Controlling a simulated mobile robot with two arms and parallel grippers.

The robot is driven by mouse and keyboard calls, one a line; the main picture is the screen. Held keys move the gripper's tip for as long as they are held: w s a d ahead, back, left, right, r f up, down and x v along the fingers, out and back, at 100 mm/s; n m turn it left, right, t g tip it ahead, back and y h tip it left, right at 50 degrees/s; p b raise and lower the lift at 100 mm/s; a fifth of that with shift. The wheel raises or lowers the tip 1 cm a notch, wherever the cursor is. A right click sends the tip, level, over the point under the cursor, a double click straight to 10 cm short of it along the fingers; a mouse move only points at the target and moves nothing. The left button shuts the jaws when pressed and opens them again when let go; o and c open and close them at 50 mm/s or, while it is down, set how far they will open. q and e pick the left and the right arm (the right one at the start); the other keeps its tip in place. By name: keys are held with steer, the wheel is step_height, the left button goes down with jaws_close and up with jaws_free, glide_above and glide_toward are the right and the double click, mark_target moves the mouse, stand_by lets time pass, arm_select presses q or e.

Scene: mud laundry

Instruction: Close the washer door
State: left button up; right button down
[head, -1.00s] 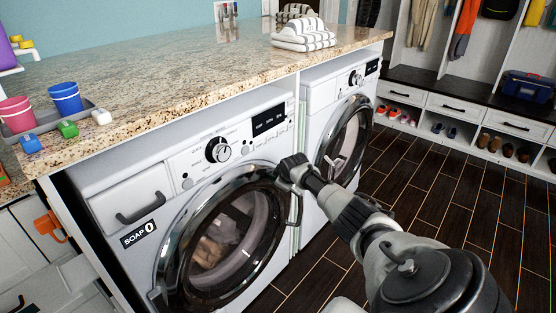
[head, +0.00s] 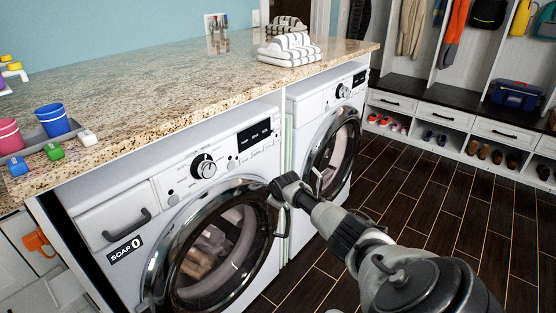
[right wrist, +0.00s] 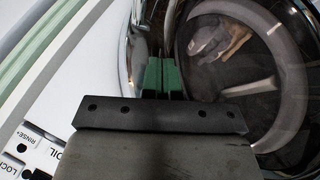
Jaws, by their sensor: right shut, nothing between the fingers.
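The front-loading washer (head: 112,212) stands at the left under the counter, with a "SOAP" label by its drawer. Its round door (head: 205,255) has a chrome rim and dark glass, with clothes visible inside. The door lies against or very near the washer front; I cannot tell whether it is latched. My right gripper (head: 281,203) is at the door's right edge, shut with nothing held. In the right wrist view, its green fingers (right wrist: 163,76) are together beside the chrome rim, over the door's edge (right wrist: 140,50). I cannot tell whether they touch it. My left gripper is not in view.
A second front-loading machine (head: 300,105) stands to the right. The granite counter (head: 150,95) above holds folded striped towels (head: 289,48), cups and a tray (head: 45,140). Dark floor (head: 400,185) is open at the right, before a bench with shoe cubbies (head: 470,125).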

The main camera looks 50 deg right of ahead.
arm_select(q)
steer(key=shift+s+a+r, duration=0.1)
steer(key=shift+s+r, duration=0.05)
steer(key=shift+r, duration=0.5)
arm_select(e)
steer(key=s+d+r, duration=0.4)
steer(key=s+r, duration=0.1)
steer(key=r, duration=0.2)
steer(key=shift+s+r, duration=0.3)
steer(key=shift+r, duration=0.1)
steer(key=shift+f, duration=0.1)
